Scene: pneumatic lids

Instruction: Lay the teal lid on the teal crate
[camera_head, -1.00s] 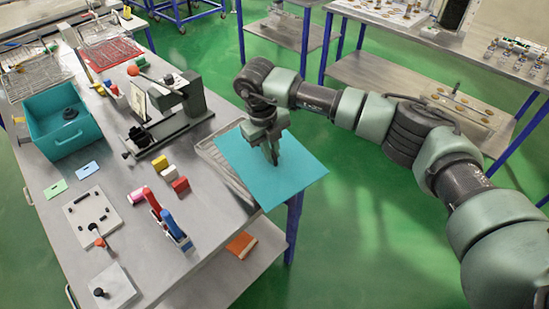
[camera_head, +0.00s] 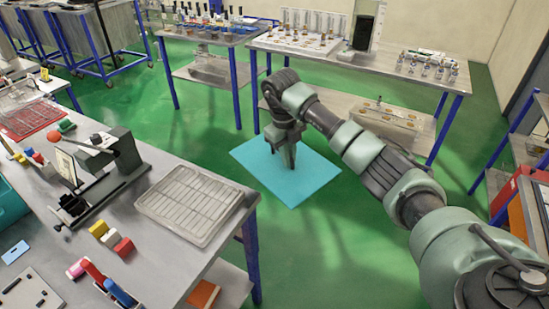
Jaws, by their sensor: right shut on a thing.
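The teal lid (camera_head: 288,168) is a flat square panel. It hangs roughly level in the air over the green floor, to the right of the workbench. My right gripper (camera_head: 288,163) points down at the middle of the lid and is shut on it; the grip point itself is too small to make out. The teal crate (camera_head: 10,205) is at the left edge of the view on the bench, mostly cut off. My left gripper is not in view.
The metal workbench (camera_head: 160,265) fills the lower left. On it are a clear tray (camera_head: 192,203) near the right edge, a black and grey device (camera_head: 108,170), and small coloured blocks (camera_head: 112,238). Other tables (camera_head: 350,70) stand at the back. Open floor surrounds the lid.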

